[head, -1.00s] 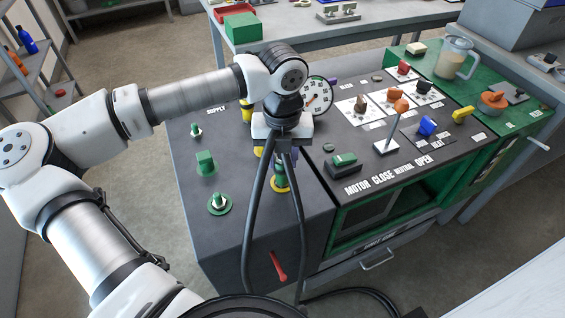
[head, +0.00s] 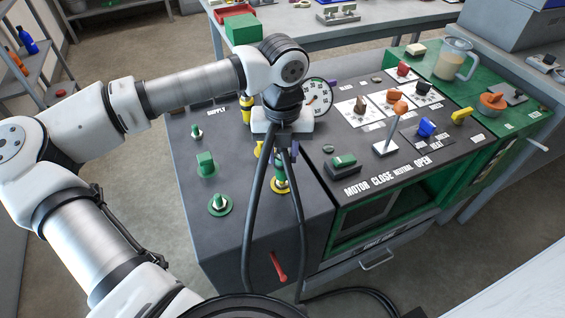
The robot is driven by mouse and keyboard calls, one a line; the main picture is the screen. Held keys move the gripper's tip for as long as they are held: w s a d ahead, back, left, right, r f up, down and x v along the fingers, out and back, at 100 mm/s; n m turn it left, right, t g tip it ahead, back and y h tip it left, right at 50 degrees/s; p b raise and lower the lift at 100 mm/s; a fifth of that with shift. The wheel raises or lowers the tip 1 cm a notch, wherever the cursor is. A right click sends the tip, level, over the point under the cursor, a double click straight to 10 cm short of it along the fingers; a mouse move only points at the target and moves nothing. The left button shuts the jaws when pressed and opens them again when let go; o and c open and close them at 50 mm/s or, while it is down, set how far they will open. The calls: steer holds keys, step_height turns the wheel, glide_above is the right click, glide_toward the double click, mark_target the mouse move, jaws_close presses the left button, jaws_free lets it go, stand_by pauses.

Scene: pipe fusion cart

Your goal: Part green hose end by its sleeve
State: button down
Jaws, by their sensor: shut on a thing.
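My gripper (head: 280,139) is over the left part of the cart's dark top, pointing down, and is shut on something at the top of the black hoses. Its fingertips and the thing between them are largely hidden by my wrist and the hoses. A green piece (head: 279,164), which looks like the green hose end or its fitting, shows just below the gripper between the two hoses. It is above a yellow-ringed port (head: 281,187). I cannot tell whether the sleeve is drawn back or whether the end is apart from its fitting.
Two black hoses (head: 252,215) hang over the cart's front to the floor. Green fittings (head: 219,203) and a green block (head: 205,164) stand left of the gripper. A pressure gauge (head: 317,97), a lever (head: 388,135) and several knobs stand to the right.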

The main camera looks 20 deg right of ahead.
steer(key=shift+r+p, duration=0.65)
steer(key=shift+r, duration=1.4)
steer(key=shift+r+p, duration=2)
steer(key=shift+r, duration=2.5)
steer(key=shift+a, duration=0.1)
